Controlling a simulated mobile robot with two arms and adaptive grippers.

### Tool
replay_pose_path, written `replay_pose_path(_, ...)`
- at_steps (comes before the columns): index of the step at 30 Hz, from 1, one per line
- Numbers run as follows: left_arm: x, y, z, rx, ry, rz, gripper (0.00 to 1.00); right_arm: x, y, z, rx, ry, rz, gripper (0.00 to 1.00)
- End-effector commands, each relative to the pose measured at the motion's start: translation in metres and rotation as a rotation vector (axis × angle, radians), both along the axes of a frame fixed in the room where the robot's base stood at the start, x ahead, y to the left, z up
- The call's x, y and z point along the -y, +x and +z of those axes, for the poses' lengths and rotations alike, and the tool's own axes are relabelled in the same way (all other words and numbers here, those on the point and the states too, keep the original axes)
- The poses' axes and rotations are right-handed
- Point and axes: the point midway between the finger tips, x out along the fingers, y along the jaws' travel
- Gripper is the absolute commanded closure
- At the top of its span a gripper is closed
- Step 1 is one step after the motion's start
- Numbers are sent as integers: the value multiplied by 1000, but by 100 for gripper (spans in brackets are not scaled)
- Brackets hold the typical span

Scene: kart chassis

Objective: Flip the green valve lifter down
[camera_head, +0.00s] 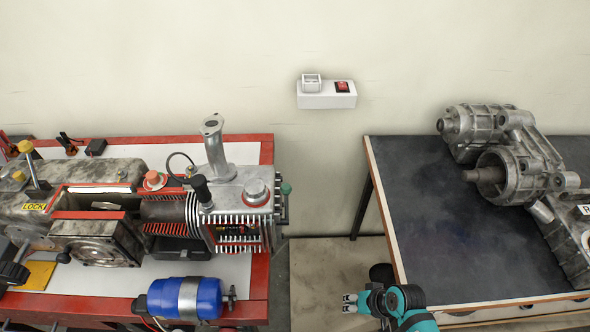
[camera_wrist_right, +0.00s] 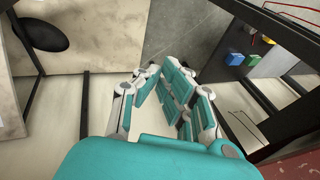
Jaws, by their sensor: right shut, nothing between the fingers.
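The green valve lifter (camera_head: 286,188) is a small green knob at the right end of the finned engine (camera_head: 240,205), on the left bench. It sticks up above a dark arm on the engine's side. My right gripper (camera_head: 349,302) is in the gap between the two benches, below and right of the lifter and apart from it. Its fingers are shut and empty; they also show in the wrist view (camera_wrist_right: 172,90). I cannot make out the lifter in the wrist view. My left gripper is not in view.
A blue cylinder (camera_head: 185,298) with a metal band lies at the left bench's front. The dark-topped right bench (camera_head: 430,240) carries a metal gearbox (camera_head: 510,160). A switch box (camera_head: 327,95) is on the wall. Between the benches there is free room. Small coloured blocks (camera_wrist_right: 235,58) show in the wrist view.

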Motion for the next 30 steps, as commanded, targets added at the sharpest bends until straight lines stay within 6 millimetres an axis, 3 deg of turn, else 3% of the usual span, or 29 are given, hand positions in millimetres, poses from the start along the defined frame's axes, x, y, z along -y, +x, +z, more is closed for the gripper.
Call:
replay_pose_path(5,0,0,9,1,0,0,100,-24,53,62,-16,260,-80,100)
replay_pose_path(8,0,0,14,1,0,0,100,-40,86,118,-36,456,-113,100)
replay_pose_path(12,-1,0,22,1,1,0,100,-57,126,218,-86,762,-112,100)
replay_pose_path(15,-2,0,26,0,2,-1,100,-60,142,285,-126,945,-83,100)
replay_pose_path(18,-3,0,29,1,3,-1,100,-60,149,335,-160,1074,-47,100)
replay_pose_path(21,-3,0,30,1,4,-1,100,-58,150,365,-184,1148,-20,100)
replay_pose_path(23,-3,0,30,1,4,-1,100,-57,151,374,-192,1172,-12,100)
replay_pose_path(30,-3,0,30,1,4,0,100,-57,151,378,-196,1187,-7,100)
